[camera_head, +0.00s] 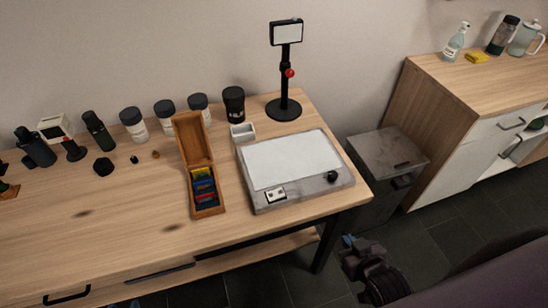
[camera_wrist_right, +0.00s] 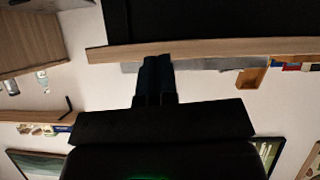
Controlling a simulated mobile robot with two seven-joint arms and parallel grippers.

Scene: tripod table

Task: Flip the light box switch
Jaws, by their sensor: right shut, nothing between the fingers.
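The light box (camera_head: 320,191) is a flat grey marbled box with a white top panel, lying at the right end of the wooden table. A small white switch plate (camera_head: 275,194) sits on its front left corner, and a black knob (camera_head: 332,177) on its front right. The switch position is too small to tell. My right gripper (camera_head: 349,241) is off the table's front right corner, apart from the box. In the right wrist view its fingers (camera_wrist_right: 157,62) are together and empty, near the table edge. Only a tip of what seems my left gripper (camera_head: 134,303) shows at the bottom edge.
An open wooden box (camera_head: 206,212) with coloured items stands left of the light box. A black stand (camera_head: 286,72) and dark-lidded jars (camera_head: 133,124) are behind. A grey cabinet (camera_head: 388,148) is right of the table (camera_head: 115,235). The table's front left is mostly clear.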

